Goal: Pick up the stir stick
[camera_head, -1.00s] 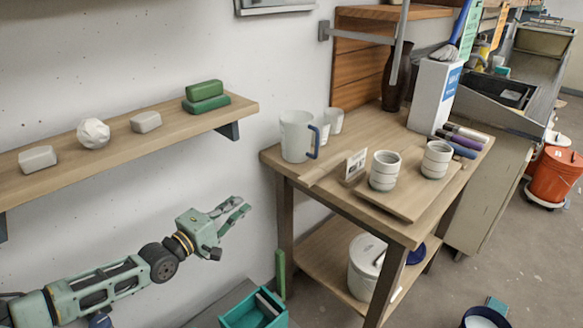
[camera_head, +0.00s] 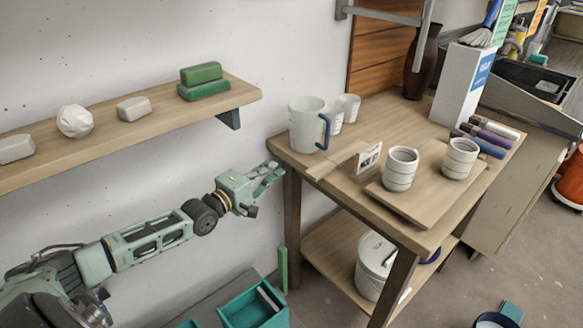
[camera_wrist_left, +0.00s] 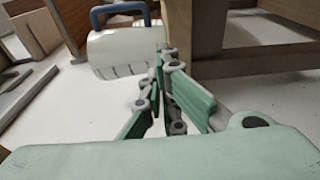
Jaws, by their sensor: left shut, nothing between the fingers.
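A flat, pale wooden strip that looks like the stir stick (camera_head: 337,160) lies on the wooden table (camera_head: 408,219), between the mug and the small card. My left gripper (camera_head: 277,171) is at the table's left edge, in front of the wall, left of the stick and apart from it. Its green fingers also show in the left wrist view (camera_wrist_left: 162,62), close together with nothing between them. I cannot make out the stick for sure in that view. My right gripper is not in view.
A white mug (camera_head: 305,126) with a blue handle stands behind the stick. Two ringed cups (camera_head: 400,169) stand on a board to the right. A shelf (camera_head: 160,117) juts from the wall at upper left. A lidded bucket (camera_head: 372,268) sits on the lower shelf.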

